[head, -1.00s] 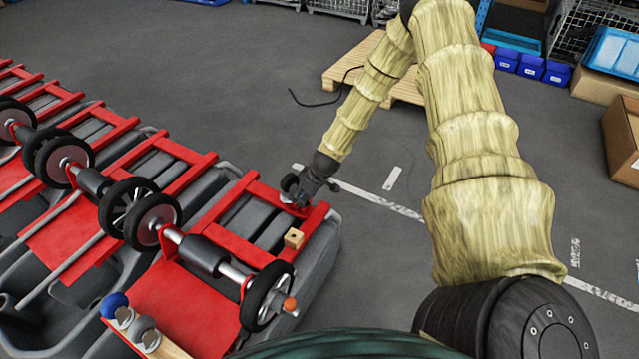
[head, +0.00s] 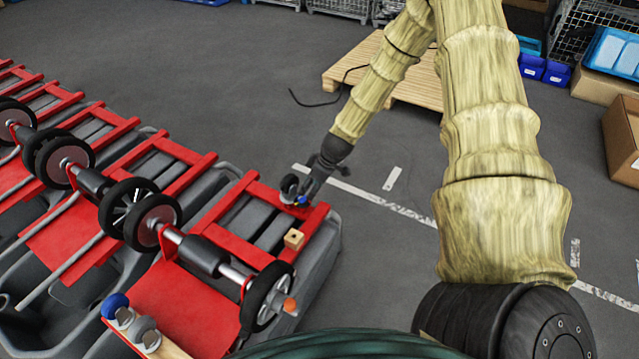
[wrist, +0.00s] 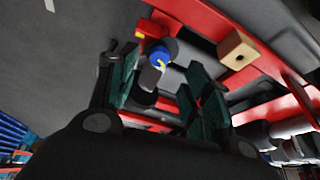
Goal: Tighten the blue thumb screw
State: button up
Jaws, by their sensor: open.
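A small blue thumb screw (head: 302,200) with a yellow mark sits at the far corner of the nearest red frame (head: 262,190). In the wrist view the blue screw (wrist: 160,55) shows ahead of the fingers, with a dark round part beside it and a grey rounded part just below. My gripper (head: 298,196) is at that corner, close to the screw. In the wrist view my gripper (wrist: 157,80) has its green fingers spread, one on each side of the grey part. Contact with the screw cannot be told.
A wooden block with a hole (head: 293,239) sits on the red frame nearby. A second blue knob (head: 115,304) and a grey knob (head: 143,328) stand at the lower left. Wheels on an axle (head: 265,296) cross the frame. A pallet (head: 400,75) lies beyond open floor.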

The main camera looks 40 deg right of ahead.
jog(key=v, duration=0.5)
jog(key=s+a+f+m+g+h+b, duration=0.1)
jog(key=s+a+f, duration=0.4)
jog(key=s, duration=0.3)
jog(key=s+a+f+m+g+b, duration=0.1)
jog(key=s+a+f+m, duration=0.1)
jog(key=s+a+f, duration=0.4)
jog(key=s+a+f+m+g+h+b, duration=0.1)
jog(key=s+a+f+m, duration=0.1)
jog(key=s+a+f, duration=0.4)
jog(key=shift+s+a+f+h+b, duration=0.25)
jog(key=shift+s+a, duration=0.35)
jog(key=shift+s, duration=2.05)
jog(key=shift+r, duration=0.1)
